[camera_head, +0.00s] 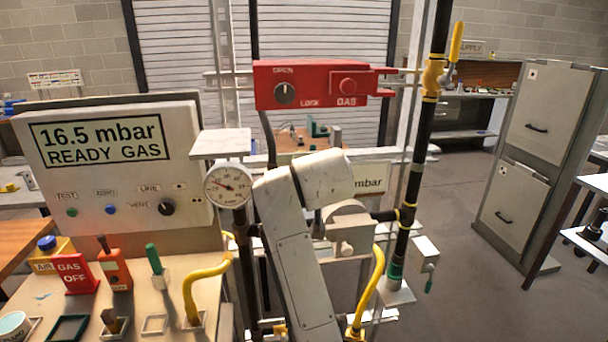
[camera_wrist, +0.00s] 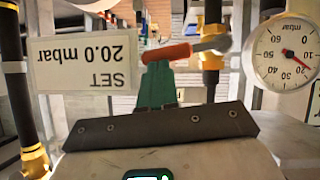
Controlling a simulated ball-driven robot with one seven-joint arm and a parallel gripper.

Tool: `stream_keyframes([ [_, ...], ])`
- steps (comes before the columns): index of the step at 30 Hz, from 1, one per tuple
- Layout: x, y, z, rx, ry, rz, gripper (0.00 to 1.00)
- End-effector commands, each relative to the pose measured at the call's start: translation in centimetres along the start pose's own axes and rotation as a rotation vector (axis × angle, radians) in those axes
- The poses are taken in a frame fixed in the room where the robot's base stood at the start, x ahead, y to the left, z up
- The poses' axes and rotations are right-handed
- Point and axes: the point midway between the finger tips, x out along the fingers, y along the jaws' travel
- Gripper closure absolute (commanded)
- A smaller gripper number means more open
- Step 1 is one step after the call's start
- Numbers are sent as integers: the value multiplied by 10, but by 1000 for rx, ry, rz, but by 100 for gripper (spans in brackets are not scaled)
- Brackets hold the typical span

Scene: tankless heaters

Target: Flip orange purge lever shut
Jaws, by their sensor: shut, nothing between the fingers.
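The orange lever (camera_wrist: 168,53) shows in the wrist view, lying nearly level across the picture. Its metal end (camera_wrist: 212,44) meets a vertical pipe with a brass-coloured fitting (camera_wrist: 210,60). My gripper (camera_wrist: 157,75) has green fingers that are together and empty. Their tips are right at the orange lever, overlapping it in the picture; I cannot tell if they touch. In the head view my white arm covers the middle, and I cannot make out the gripper or the orange lever.
In the wrist view, a "SET 20.0 mbar" sign (camera_wrist: 82,65) and a round gauge (camera_wrist: 284,52) flank the fingers, upside down. In the head view, a red gas box (camera_head: 318,84), a dark pipe with a yellow-handled valve (camera_head: 455,42) and a panel (camera_head: 115,165) surround my arm.

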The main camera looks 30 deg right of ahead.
Motion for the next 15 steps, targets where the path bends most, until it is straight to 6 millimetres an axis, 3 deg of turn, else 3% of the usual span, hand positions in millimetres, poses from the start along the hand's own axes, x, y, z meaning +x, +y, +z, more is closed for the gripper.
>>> stream_keyframes([
  [15,8,4,14,165,0,-97,100],
])
